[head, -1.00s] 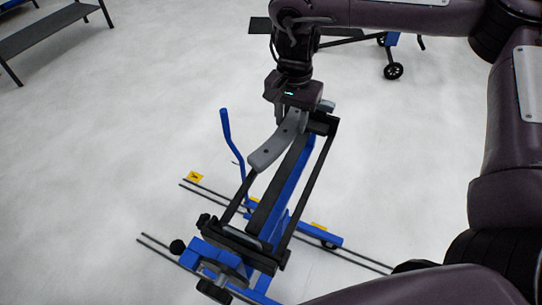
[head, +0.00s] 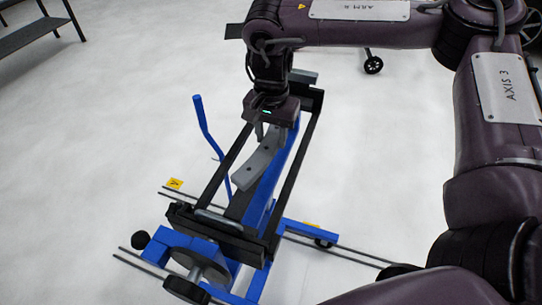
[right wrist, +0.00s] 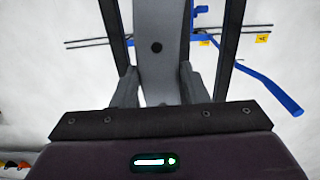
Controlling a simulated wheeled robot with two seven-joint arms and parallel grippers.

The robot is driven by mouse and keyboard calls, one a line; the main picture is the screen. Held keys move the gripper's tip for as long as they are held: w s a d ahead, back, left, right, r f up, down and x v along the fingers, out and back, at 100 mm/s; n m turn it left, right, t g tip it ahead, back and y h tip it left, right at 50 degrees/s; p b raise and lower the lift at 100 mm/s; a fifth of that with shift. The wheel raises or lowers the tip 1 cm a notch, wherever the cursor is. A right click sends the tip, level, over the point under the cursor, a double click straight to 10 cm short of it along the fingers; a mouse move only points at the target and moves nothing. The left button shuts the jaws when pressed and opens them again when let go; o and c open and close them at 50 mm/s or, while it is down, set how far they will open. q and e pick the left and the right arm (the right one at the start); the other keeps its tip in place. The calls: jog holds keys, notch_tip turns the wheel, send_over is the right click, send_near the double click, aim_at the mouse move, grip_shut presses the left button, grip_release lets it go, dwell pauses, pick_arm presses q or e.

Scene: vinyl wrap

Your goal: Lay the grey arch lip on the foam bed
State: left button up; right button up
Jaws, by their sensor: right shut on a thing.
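The grey arch lip (head: 255,168) is a curved grey piece with dark holes, over the blue stand. My right gripper (head: 270,130) is shut on its far end, pointing down. In the right wrist view the arch lip (right wrist: 160,50) runs up between the two fingers of my right gripper (right wrist: 160,86). A dark strip (head: 237,206) lies along the stand between its black rails; I cannot tell whether it is the foam bed. I cannot tell whether the lip touches anything beneath it. My left gripper is out of view.
The blue stand (head: 266,195) has long black side rails (head: 294,170), a black cross bar (head: 215,230) and a blue lever (head: 203,125) at left. Thin dark floor rails (head: 345,257) run under it. A dark bench (head: 28,37) is at the far left.

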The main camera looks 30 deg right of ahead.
aim_at(271, 147)
jog(key=shift+w+f, duration=0.1)
jog(key=shift+f, duration=0.2)
notch_tip(271, 147, down, 3)
jog(key=shift+f, duration=0.2)
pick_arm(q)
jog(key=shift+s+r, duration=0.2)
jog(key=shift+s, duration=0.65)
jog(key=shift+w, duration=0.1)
pick_arm(e)
jog(key=o, duration=1.1)
jog(key=shift+f, duration=0.1)
notch_tip(271, 147, up, 5)
jog(key=shift+r, duration=0.1)
pick_arm(q)
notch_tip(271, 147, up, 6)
jog(key=p, duration=0.6)
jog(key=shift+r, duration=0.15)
pick_arm(e)
notch_tip(271, 147, up, 7)
jog(key=shift+r, duration=0.1)
